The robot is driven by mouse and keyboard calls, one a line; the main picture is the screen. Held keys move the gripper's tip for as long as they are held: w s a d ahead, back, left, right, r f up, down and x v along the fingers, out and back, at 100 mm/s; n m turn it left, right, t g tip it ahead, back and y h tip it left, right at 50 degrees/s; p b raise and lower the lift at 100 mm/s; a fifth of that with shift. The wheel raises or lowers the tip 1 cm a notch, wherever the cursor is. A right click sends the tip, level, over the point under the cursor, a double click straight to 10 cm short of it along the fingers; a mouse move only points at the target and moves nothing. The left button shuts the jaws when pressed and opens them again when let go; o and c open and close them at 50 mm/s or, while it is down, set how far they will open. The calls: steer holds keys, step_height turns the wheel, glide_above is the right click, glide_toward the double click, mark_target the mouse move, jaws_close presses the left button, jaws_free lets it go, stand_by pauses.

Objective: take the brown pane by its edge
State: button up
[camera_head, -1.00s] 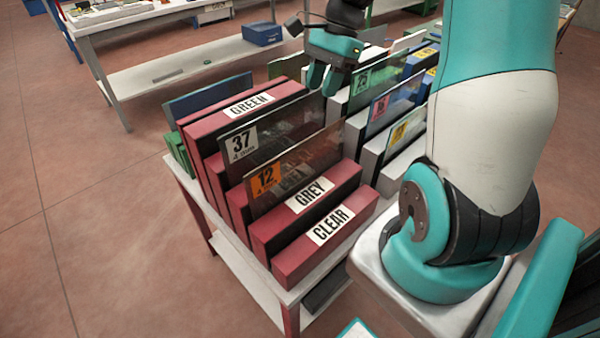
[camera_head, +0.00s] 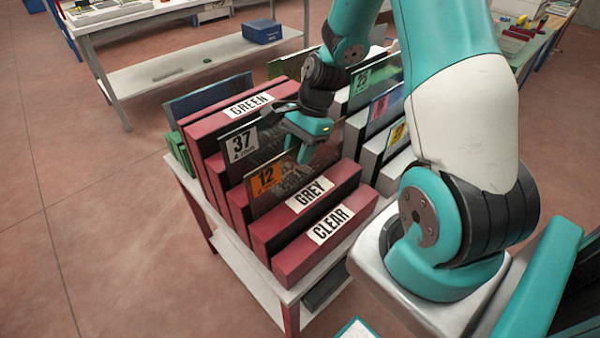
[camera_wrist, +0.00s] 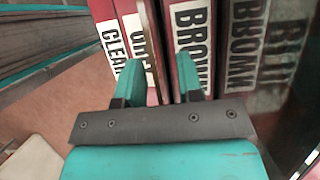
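Two brownish see-through panes stand on edge in the red rack. The front pane (camera_head: 290,178) carries an orange 12 tag; the rear pane (camera_head: 262,137) carries a white 37 tag. My gripper (camera_head: 308,152) points down at the upper edge of the 12 pane. In the wrist view, my open gripper (camera_wrist: 158,78) has one finger on each side of a thin pane edge (camera_wrist: 153,50), between the GREY and BROWN labels. I see no finger clearly touching the glass. The finger tips are partly hidden. The 37 pane's tinted face (camera_wrist: 262,75) is close on the right.
Red dividers labelled GREEN (camera_head: 235,112), GREY (camera_head: 340,182) and CLEAR (camera_head: 345,215) stand close beside the panes. A white rack (camera_head: 385,160) with tagged panes is to the right. A table with a blue box (camera_head: 262,32) is behind. Floor on the left is clear.

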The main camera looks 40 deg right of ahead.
steer(key=shift+a+f, duration=0.1)
steer(key=shift+f, duration=0.1)
jaws_close()
